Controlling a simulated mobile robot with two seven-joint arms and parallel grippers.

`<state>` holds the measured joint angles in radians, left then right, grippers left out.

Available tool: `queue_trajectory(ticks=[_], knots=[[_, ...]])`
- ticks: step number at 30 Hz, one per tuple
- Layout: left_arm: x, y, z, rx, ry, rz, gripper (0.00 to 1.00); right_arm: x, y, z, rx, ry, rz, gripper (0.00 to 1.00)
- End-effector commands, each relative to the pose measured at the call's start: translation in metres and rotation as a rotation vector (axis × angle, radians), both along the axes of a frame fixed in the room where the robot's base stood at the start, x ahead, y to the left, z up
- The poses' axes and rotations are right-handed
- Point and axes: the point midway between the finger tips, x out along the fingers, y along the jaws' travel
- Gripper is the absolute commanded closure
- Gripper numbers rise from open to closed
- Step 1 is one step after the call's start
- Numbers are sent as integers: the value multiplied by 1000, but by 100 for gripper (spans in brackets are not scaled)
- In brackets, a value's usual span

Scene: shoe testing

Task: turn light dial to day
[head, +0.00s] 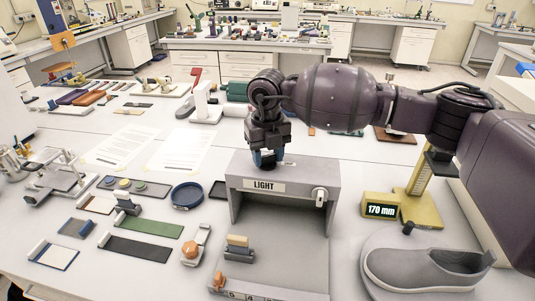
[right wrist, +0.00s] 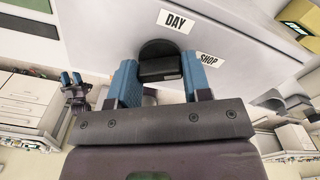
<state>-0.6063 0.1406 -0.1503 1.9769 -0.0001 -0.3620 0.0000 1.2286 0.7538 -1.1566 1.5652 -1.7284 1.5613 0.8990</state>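The grey light box (head: 270,168) with the "LIGHT" label stands in the middle of the table in the head view. My right gripper (head: 268,160) points down onto its top and hides the dial there. In the right wrist view the black light dial (right wrist: 160,66) sits between the blue fingertips of my right gripper (right wrist: 160,78). Both fingers look pressed to its sides. A "DAY" label (right wrist: 175,20) is just beyond the dial and a "SHOP" label (right wrist: 209,60) is to its right. What looks like my left gripper (right wrist: 74,88) shows small at the left; its opening is unclear.
A white knob (head: 320,197) is on the box front. A yellow height gauge (head: 420,205) reading "170 mm" and a grey shoe (head: 425,268) stand to the right. A blue ring (head: 187,195), a green strip (head: 150,226) and papers (head: 180,150) lie to the left.

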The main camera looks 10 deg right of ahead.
Motion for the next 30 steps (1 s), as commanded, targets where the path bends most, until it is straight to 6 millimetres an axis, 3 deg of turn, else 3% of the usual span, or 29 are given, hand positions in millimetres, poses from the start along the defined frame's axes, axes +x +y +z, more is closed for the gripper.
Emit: queue_trajectory(ticks=[3, 14, 30], knots=[[0, 0, 0, 0, 1, 0, 57, 0, 0, 0, 0, 0, 0, 79], [0, 0, -9, 0, 1, 0, 57, 0, 0, -1, 0, 0, 73, 79], [2, 0, -44, 2, 3, -3, 57, 0, 0, -3, 0, 0, 527, 79]])
